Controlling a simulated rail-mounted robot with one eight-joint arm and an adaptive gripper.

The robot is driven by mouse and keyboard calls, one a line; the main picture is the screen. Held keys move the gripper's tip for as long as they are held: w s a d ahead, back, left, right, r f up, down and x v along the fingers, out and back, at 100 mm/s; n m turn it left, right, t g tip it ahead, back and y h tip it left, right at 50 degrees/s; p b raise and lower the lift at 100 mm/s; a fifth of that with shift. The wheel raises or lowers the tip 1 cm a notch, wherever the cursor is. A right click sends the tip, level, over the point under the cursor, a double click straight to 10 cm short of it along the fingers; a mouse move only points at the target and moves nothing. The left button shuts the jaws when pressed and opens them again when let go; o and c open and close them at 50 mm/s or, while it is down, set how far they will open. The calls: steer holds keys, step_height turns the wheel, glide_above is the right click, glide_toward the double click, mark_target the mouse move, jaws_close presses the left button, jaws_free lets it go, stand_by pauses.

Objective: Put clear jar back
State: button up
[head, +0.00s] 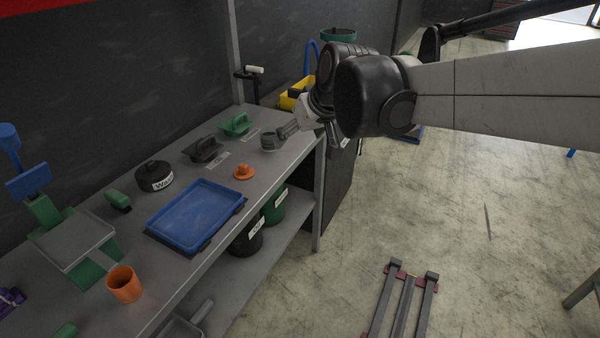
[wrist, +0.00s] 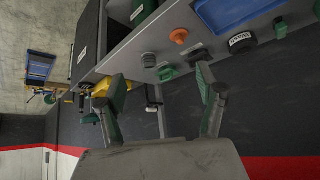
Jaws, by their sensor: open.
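A small grey, see-through-looking jar (head: 269,142) stands upright at the far right end of the grey workbench (head: 285,165). It looks like the clear jar, though its material is hard to tell. In the wrist view a grey round thing (wrist: 149,60), probably the same jar, shows beyond the fingertips, between them in the picture. My gripper (head: 287,130) is at the bench's right end, close beside the jar in the head view. In the wrist view my gripper (wrist: 160,80) has its green-padded fingers wide apart with nothing held between them. Whether a finger touches the jar is unclear.
On the bench are an orange lid (head: 244,172), a dark handled lid (head: 204,149), a green handled lid (head: 236,125), a black labelled lid (head: 154,176), a blue tray (head: 197,214) and an orange cup (head: 124,284). Bins (head: 273,207) stand beneath. The right floor is mostly open.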

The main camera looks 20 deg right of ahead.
steer(key=s+f+m, duration=0.1)
steer(key=s+f, duration=0.2)
steer(key=s, duration=0.7)
steer(key=s+f+h, duration=0.1)
steer(key=s+f, duration=0.2)
steer(key=s, duration=0.8)
steer(key=shift+d+f+m, duration=0.15)
steer(key=shift+d+m, duration=0.15)
steer(key=shift+m, duration=0.1)
